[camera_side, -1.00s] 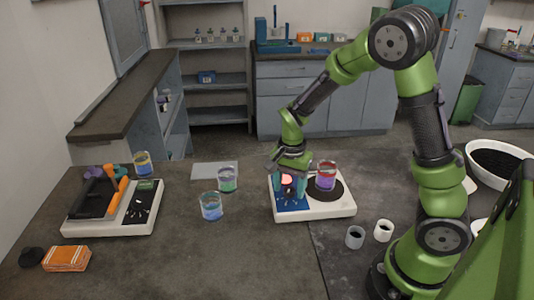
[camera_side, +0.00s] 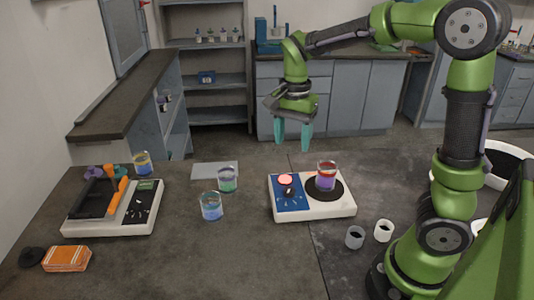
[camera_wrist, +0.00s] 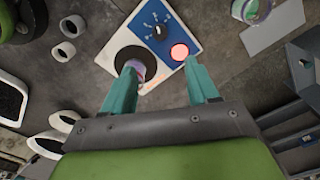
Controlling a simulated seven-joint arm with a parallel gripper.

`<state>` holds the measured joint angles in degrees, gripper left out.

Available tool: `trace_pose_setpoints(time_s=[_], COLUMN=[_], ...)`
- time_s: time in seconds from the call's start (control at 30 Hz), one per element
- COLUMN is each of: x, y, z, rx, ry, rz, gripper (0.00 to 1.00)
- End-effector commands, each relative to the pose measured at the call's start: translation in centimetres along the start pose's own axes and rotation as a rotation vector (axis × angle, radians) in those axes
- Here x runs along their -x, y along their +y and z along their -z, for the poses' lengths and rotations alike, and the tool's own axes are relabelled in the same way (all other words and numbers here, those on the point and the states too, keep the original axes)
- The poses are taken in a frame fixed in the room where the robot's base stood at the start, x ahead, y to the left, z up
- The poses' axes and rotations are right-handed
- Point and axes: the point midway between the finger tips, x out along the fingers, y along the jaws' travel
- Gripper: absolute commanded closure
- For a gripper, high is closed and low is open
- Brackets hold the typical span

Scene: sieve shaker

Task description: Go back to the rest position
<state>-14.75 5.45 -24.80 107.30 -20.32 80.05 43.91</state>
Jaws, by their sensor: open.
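My gripper (camera_side: 292,135) hangs in the air above and behind the hot-plate device, with its teal fingers apart and nothing between them. It also shows in the wrist view (camera_wrist: 163,92), pointing down over the device. The white and blue device (camera_side: 338,209) stands on the table with a glowing red button or lamp, a dark knob and a round black plate. A beaker with red and purple contents (camera_side: 326,177) stands upright on the black plate. In the wrist view the left finger partly hides the beaker (camera_wrist: 137,68).
Two beakers, one green (camera_side: 228,180) and one blue (camera_side: 211,207), stand left of the device. A shaker-like device (camera_side: 115,212), a yellow beaker (camera_side: 142,164) and an orange stack (camera_side: 67,258) are further left. Two small cups (camera_side: 355,237) stand at right. The air around my gripper is clear.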

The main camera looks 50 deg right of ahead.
Motion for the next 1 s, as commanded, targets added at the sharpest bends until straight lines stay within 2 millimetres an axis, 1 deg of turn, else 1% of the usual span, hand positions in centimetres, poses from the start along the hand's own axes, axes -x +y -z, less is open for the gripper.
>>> trace_pose_setpoints(time_s=[0.03, 0.1, 0.2, 0.53, 0.63, 0.7, 0.77, 0.8, 0.87, 1.0], x=[0.7, 1.4, 1.9, 2.0, 1.9, 1.3, 0.8, 0.8, 1.0, 1.9], y=[-0.1, 0.0, 0.0, 0.0, -0.2, -0.3, 0.0, 0.4, 1.0, 3.1], z=[0.0, 0.0, 0.0, 0.0, 0.1, -0.1, -1.1, -2.0, -3.2, -6.2], rx=[0.000, 0.000, 0.000, 0.002, 0.044, 0.123, 0.236, 0.323, 0.440, 0.677], ry=[0.000, 0.001, 0.000, -0.001, 0.006, 0.006, -0.005, -0.012, -0.015, 0.019], rz=[0.003, 0.002, 0.001, 0.000, 0.009, 0.019, 0.051, 0.091, 0.156, 0.314], gripper=[0.41, 0.41, 0.41, 0.41, 0.41, 0.41, 0.41, 0.41, 0.41, 0.41])
